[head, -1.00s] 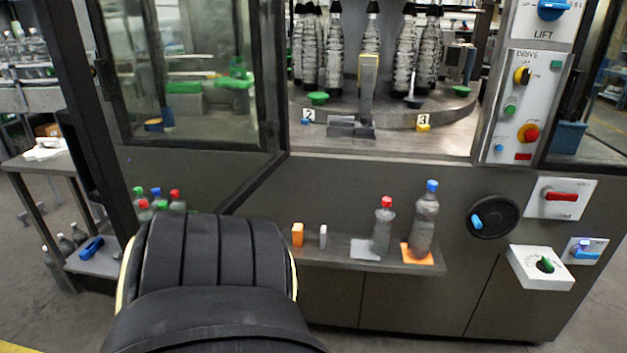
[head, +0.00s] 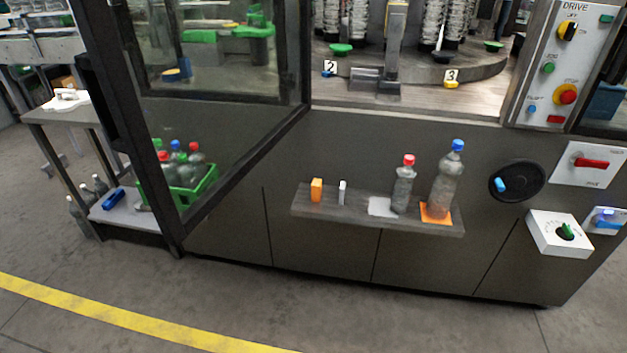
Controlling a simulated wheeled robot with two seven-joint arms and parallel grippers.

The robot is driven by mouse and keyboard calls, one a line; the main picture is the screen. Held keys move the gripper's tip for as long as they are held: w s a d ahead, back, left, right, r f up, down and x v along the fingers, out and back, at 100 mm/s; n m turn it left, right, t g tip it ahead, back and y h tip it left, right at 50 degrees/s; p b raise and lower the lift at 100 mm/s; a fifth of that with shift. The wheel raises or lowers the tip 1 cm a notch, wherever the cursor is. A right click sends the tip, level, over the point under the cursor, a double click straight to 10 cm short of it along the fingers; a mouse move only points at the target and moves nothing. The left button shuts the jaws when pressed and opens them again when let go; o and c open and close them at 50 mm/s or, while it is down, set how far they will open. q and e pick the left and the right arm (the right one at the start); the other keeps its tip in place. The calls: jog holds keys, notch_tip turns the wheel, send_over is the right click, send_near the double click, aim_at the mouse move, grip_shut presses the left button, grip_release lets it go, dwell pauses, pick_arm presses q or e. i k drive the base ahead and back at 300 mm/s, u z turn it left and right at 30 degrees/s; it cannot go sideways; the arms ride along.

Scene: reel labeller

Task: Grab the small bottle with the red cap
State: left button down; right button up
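The small bottle with the red cap (head: 403,186) stands upright on the grey shelf (head: 330,209) on the machine's front, at the right edge of a white square (head: 381,207). A taller bottle with a blue cap (head: 447,185) stands just to its right on an orange square (head: 436,220). More bottles with red, blue and green caps sit in a green crate (head: 208,186) at the left, partly behind the glass door. Neither of my grippers shows in the head view.
A black handwheel (head: 517,181) is right of the shelf. The open framed door (head: 245,159) juts out at the left. The floor in front is clear.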

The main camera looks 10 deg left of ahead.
aim_at(402, 187)
jog(key=u, duration=0.4)
jog(key=i, duration=1)
